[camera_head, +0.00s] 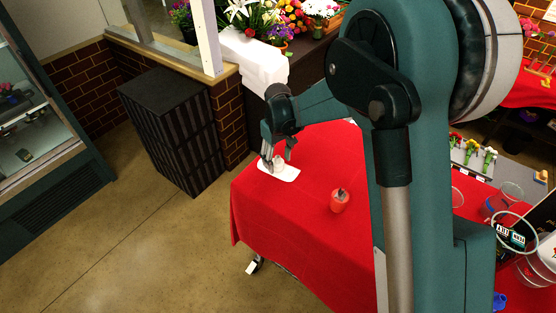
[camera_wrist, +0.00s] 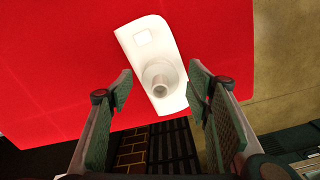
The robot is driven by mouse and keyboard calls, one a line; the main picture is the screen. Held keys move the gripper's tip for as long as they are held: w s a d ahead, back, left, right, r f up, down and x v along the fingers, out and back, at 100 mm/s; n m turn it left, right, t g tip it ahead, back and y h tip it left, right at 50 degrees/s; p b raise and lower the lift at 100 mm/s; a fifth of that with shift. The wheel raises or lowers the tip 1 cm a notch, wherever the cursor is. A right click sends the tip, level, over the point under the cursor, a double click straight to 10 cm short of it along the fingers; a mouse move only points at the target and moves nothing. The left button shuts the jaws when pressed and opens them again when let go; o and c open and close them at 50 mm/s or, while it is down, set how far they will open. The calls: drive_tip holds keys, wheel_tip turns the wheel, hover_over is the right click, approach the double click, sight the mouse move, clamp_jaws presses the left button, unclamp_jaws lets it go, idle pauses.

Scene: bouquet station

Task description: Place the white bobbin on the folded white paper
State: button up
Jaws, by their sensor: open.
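The folded white paper (camera_head: 290,174) lies flat near the far left corner of the red-covered table, and it also shows in the wrist view (camera_wrist: 136,28). The white bobbin (camera_wrist: 160,84) stands on the lower part of the paper in the wrist view, its hollow end facing the camera. In the head view the bobbin (camera_head: 278,155) is small and partly hidden by my fingers. My gripper (camera_wrist: 160,92) is open, with one finger on each side of the bobbin and a visible gap to both. In the head view my gripper (camera_head: 276,158) is over the paper.
A round red object (camera_head: 339,200) with a dark top stands on the red cloth (camera_head: 290,220) to the right. A dark striped cabinet (camera_head: 175,130) stands left of the table. Flowers (camera_head: 255,20) are behind. Glass vessels (camera_head: 508,195) are at the right. The cloth's front is clear.

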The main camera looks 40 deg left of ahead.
sight(279, 157)
wheel_tip(279, 157, up, 12)
idle(0.6)
idle(0.5)
idle(0.4)
drive_tip(key=w+d+r+m+t, duration=0.15)
drive_tip(key=d+r, duration=0.45)
drive_tip(key=d, duration=0.7)
drive_tip(key=d+r+m+t+y, duration=0.1)
drive_tip(key=d+r+m, duration=0.3)
drive_tip(key=d, duration=0.9)
drive_tip(key=w+d+r+m+t, duration=0.1)
drive_tip(key=d+r, duration=0.6)
drive_tip(key=d, duration=0.5)
drive_tip(key=s+d+m+t, duration=0.1)
drive_tip(key=s+d+m, duration=0.1)
drive_tip(key=s+d, duration=0.4)
drive_tip(key=s+d+f+m+t, duration=0.1)
drive_tip(key=s+d+m, duration=0.2)
drive_tip(key=d, duration=1)
drive_tip(key=s+d+f+m+t+h, duration=0.1)
drive_tip(key=s+d+m, duration=0.2)
drive_tip(key=s+d, duration=0.6)
drive_tip(key=shift+d+f+t, duration=0.15)
drive_tip(key=shift+d+t, duration=0.2)
drive_tip(key=shift+d, duration=0.45)
